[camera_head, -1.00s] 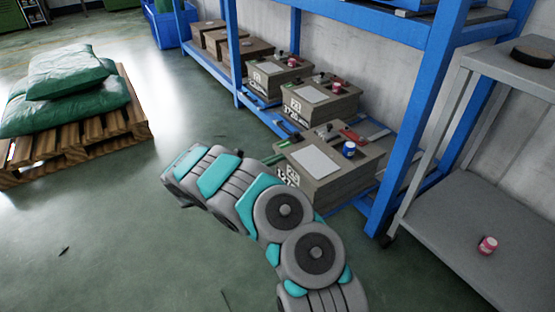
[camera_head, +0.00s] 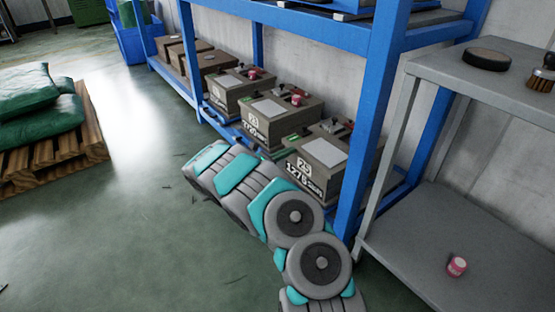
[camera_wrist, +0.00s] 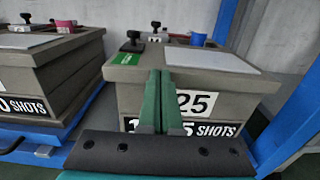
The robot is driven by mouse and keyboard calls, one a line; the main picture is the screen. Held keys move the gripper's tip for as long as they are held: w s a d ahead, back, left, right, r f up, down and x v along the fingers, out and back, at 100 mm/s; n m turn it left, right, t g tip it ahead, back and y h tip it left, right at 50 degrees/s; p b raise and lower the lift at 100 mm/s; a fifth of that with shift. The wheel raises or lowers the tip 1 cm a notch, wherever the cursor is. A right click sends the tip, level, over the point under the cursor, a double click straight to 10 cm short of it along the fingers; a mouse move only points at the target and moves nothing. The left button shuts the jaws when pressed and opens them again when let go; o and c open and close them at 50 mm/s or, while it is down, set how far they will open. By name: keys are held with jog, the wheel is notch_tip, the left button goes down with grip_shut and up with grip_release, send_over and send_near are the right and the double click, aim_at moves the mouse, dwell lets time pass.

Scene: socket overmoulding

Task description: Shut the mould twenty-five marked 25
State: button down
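Mould 25 (camera_wrist: 195,85) is a grey-brown box with a white "25" label on its front and a "SHOTS" label below, partly hidden by my fingers. A pale sheet and a green label lie on its top.
A similar mould (camera_wrist: 50,75) stands left of mould 25, with a gap between. A blue shelf post (camera_head: 365,125) rises close on its right. A grey stand (camera_head: 415,255) with a pink cup (camera_head: 456,266) is further right. Open floor lies left of my arm.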

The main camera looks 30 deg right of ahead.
jog(key=d, duration=0.3)
jog(key=shift+w, duration=0.2)
jog(key=shift+d+r, duration=0.1)
jog(key=shift+s, duration=0.1)
